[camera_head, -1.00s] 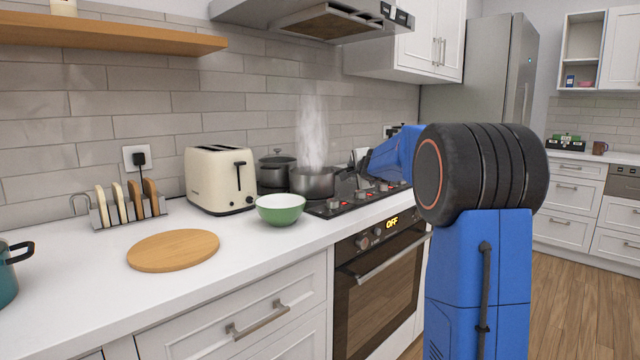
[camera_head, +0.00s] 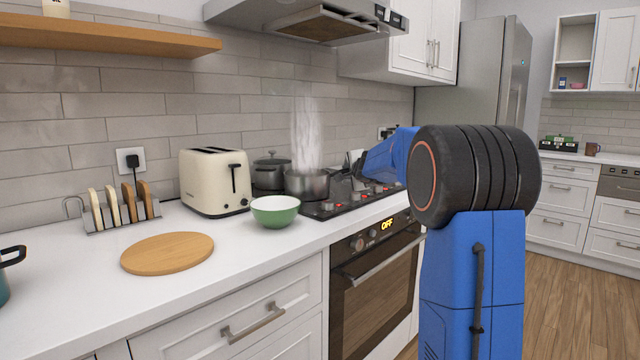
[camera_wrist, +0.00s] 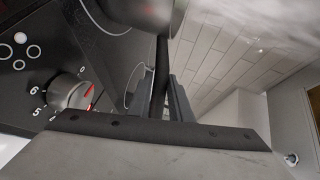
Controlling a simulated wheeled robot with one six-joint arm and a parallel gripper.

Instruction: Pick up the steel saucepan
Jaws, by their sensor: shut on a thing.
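The steel saucepan (camera_head: 306,185) is on the black hob beside the wall, with steam rising above it. In the wrist view its body (camera_wrist: 148,12) is at the top edge and its dark handle (camera_wrist: 161,75) runs down between my fingers. My gripper (camera_wrist: 160,88) is shut on that handle. In the head view my gripper (camera_head: 347,187) is small, at the right side of the saucepan, and partly blends with the dark hob. I cannot tell whether the pan's base touches the hob.
A green bowl (camera_head: 275,211) stands close in front of the saucepan. A lidded dark pot (camera_head: 271,170) is just behind and left. A cream toaster (camera_head: 214,182), a round wooden board (camera_head: 167,253) and a toast rack (camera_head: 119,212) are further left. The range hood (camera_head: 310,18) hangs above.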

